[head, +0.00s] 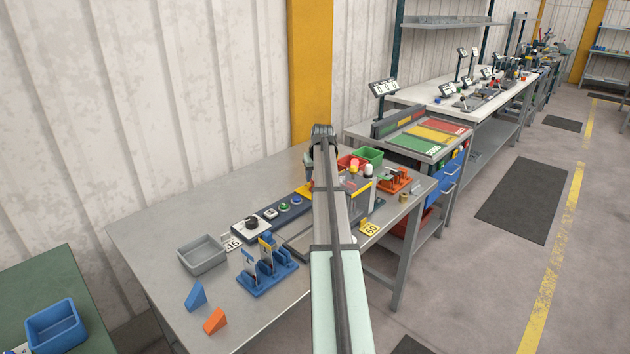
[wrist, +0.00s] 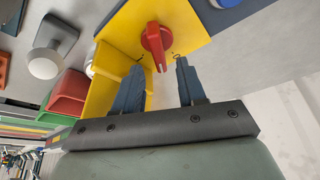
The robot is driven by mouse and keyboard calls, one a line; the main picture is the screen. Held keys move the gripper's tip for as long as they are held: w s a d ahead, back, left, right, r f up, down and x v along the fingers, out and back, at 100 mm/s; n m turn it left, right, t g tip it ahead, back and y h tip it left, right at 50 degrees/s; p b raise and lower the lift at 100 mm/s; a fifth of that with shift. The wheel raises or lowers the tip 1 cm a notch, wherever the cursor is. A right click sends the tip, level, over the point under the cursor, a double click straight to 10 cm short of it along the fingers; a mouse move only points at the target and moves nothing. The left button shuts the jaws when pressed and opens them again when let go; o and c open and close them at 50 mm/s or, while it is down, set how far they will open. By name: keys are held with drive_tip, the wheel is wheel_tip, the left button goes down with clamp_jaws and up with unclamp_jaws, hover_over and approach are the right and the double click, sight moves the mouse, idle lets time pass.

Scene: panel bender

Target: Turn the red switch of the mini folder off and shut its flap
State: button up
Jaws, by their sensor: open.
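In the wrist view a red rotary switch (wrist: 155,42) sits on a yellow plate (wrist: 190,28). Its handle points down the picture, toward my gripper. My gripper (wrist: 160,65) is open and empty, with one dark finger on each side of the handle's tip in the picture. I cannot tell whether either finger touches it. In the head view my gripper (head: 309,178) hangs over the yellow plate (head: 304,189) on the grey bench, and the red switch is hidden there. My arm covers part of the machine. A yellow-edged clear guard (head: 360,191) shows right of the arm; I cannot make out the flap.
A control strip with buttons (head: 283,207) and a black knob (head: 252,222) lies left of my arm. A blue tool holder (head: 268,276), a grey bin (head: 203,256), and red (head: 347,162) and green bins (head: 371,157) stand nearby.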

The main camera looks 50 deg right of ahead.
wheel_tip(320, 180, up, 8)
drive_tip(key=shift+f, duration=0.15)
drive_tip(key=shift+c, duration=0.2)
drive_tip(key=shift+w+a, duration=0.1)
drive_tip(key=shift+a, duration=0.05)
drive_tip(key=shift+c, duration=0.9)
drive_tip(key=shift+n, duration=0.6)
drive_tip(key=w+a, duration=0.3)
drive_tip(key=a, duration=0.2)
drive_tip(key=w+a+f, duration=0.1)
drive_tip(key=w+a, duration=0.1)
drive_tip(key=a, duration=0.1)
drive_tip(key=shift+w, duration=0.35)
clamp_jaws()
drive_tip(key=w+a+f+n, duration=0.1)
drive_tip(key=a+f, duration=0.1)
drive_tip(key=a, duration=0.7)
drive_tip(key=s+d+m+g+h, duration=0.2)
drive_tip(key=s+d+m+h, duration=0.1)
drive_tip(key=s+d+h, duration=0.1)
drive_tip(key=shift+s+r+m+g+h, duration=0.35)
drive_tip(key=shift+s+h, duration=0.25)
drive_tip(key=shift+s, duration=0.55)
